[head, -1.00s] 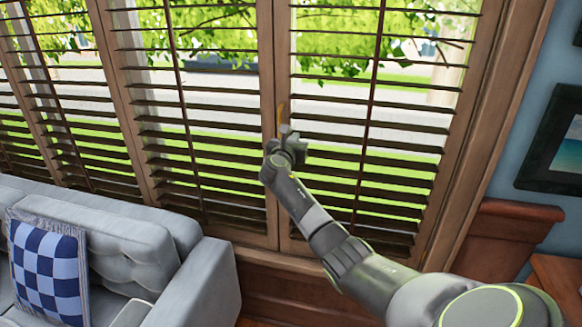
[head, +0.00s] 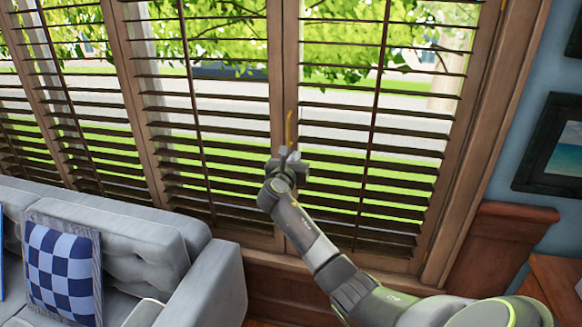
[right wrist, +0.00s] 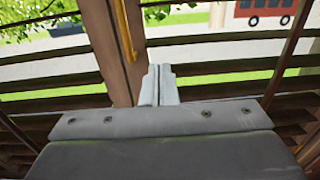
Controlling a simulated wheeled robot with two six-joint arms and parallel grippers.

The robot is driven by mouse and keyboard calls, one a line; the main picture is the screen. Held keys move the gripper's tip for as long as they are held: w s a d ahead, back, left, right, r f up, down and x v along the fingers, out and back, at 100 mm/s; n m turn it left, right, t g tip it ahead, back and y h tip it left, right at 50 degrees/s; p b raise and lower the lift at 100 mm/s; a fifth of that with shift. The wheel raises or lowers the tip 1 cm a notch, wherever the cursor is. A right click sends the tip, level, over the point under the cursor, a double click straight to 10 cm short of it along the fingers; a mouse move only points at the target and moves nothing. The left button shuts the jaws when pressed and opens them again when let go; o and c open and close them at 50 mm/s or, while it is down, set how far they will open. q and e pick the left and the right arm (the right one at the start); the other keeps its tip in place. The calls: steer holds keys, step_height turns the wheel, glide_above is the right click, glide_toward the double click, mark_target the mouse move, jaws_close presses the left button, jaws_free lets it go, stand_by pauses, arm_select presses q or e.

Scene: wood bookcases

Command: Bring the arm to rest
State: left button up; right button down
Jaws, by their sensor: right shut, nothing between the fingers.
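My right arm reaches forward from the lower right in the head view. Its gripper (head: 284,152) is in front of the wooden shutters, close to the post between two panels. In the right wrist view the two pale fingers (right wrist: 158,85) are together with nothing between them. I cannot tell whether the fingertips touch the shutters. My left gripper is not in view.
Slatted shutters (head: 365,170) fill the window ahead. A yellowish handle (head: 289,128) is on the middle post. A grey sofa (head: 215,285) with a checkered cushion (head: 62,275) stands at the left. A picture frame (head: 552,140) hangs at the right.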

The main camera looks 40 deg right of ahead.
steer(key=shift+v, duration=2.25)
steer(key=s+a+f+m+g+y, duration=0.1)
steer(key=s+f+m+y, duration=0.15)
steer(key=f, duration=1.05)
steer(key=s+f+m+g+y, duration=0.1)
steer(key=s+f+y, duration=0.15)
steer(key=f, duration=1.05)
steer(key=s+a+f+m+g+y, duration=0.2)
steer(key=s+f+m, duration=0.1)
steer(key=s+f, duration=0.55)
steer(key=s+a+f+m+g+y, duration=0.15)
steer(key=s+f+m, duration=0.35)
steer(key=f, duration=0.7)
steer(key=s+a+f+m+g+y, duration=0.1)
steer(key=s+a+f+m, duration=0.2)
steer(key=s, duration=1)
steer(key=s+a+f+m+g+y, duration=0.2)
steer(key=s+f+m, duration=0.5)
steer(key=s, duration=0.7)
steer(key=s+a+f+m+g+y, duration=0.1)
steer(key=s+a+f+m, duration=0.3)
steer(key=s+f, duration=0.4)
steer(key=s+m, duration=0.1)
steer(key=s, duration=0.4)
steer(key=shift+s+a+g, duration=0.2)
steer(key=shift+s+g, duration=0.15)
